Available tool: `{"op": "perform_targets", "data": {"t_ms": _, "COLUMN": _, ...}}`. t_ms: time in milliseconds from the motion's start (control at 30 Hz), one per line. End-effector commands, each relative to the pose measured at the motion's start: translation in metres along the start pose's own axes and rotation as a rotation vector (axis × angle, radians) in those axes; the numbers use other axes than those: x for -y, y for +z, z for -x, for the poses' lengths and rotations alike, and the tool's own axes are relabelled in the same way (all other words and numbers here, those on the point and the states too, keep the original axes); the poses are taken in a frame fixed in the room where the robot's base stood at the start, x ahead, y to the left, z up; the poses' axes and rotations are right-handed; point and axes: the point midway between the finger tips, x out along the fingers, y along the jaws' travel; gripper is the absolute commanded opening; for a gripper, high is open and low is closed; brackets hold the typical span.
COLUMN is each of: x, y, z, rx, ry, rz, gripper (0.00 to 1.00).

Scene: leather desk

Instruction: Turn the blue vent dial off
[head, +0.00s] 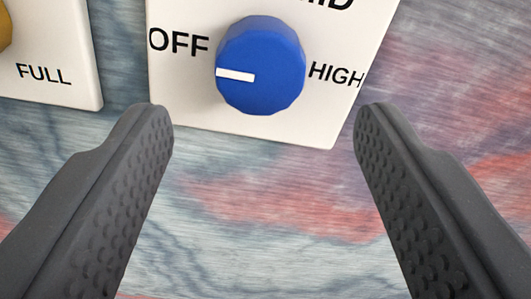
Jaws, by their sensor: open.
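The blue vent dial (270,65) is a many-sided knob on a white panel (235,128) at the top middle of the head view. Its white pointer line (235,76) points left, slightly below the OFF label (179,41). The HIGH label (336,75) is on its right, and a label at the top, partly cut off, ends in "ID". My gripper (264,118) is open and empty. Its two dark fingers are spread wide, with their tips at the lower edge of the panel, one each side of the dial in the picture. They do not touch the dial.
A second white panel (60,85) stands at the top left, with a FULL label and part of a yellow knob (4,28) at the picture's edge. The surface around (265,210) is streaked blue, grey and red. It is clear between the fingers and at the right.

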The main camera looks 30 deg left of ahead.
Motion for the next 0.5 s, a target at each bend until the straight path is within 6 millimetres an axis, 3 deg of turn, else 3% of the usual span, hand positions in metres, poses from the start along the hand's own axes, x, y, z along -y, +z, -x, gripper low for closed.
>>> {"op": "perform_targets", "data": {"t_ms": 100, "x": -0.001, "y": 0.001, "z": 0.028, "rx": 0.002, "ry": 0.002, "rz": 0.000, "gripper": 0.57}}
{"op": "perform_targets", "data": {"t_ms": 300, "x": -0.001, "y": 0.002, "z": 0.066, "rx": 0.002, "ry": 0.001, "rz": 0.000, "gripper": 0.57}}
{"op": "perform_targets", "data": {"t_ms": 500, "x": -0.001, "y": 0.003, "z": 0.090, "rx": 0.002, "ry": 0.000, "rz": -0.001, "gripper": 0.57}}
